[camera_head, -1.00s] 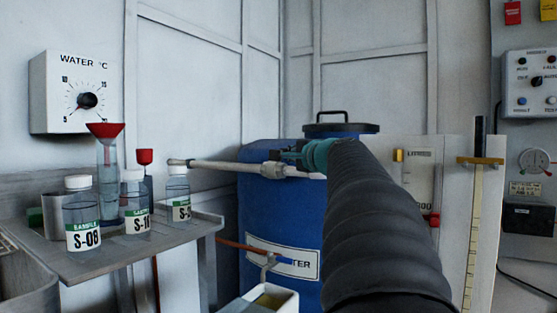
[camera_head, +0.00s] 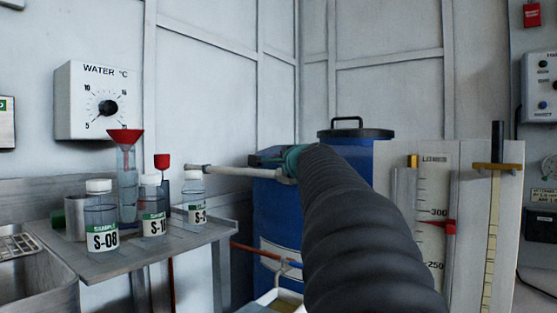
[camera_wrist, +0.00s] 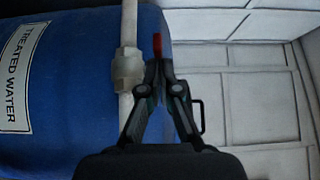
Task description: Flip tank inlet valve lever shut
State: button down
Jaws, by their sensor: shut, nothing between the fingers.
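The blue tank (camera_head: 272,212) stands in the corner, and its label reads "TREATED WATER" in the wrist view (camera_wrist: 17,75). A pale pipe (camera_head: 232,171) runs across its front. In the wrist view the pale valve body (camera_wrist: 127,68) sits on this pipe, left of my fingers. A small red piece (camera_wrist: 157,43), probably the lever's end, shows just beyond my fingertips; I cannot tell if they touch it. My gripper (camera_wrist: 158,64) is shut and empty, beside the valve. In the head view my gripper (camera_head: 264,158) and arm hide the valve.
A shelf (camera_head: 150,252) at left carries sample bottles (camera_head: 100,215) and a red funnel (camera_head: 124,136). A level gauge board (camera_head: 465,225) stands right of the tank. A black-handled lid (camera_head: 356,134) is behind my arm. A water dial (camera_head: 104,102) hangs on the left wall.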

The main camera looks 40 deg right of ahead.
jog(key=shift+w+a+r, duration=0.1)
jog(key=shift+w+a, duration=0.2)
dwell(0.4)
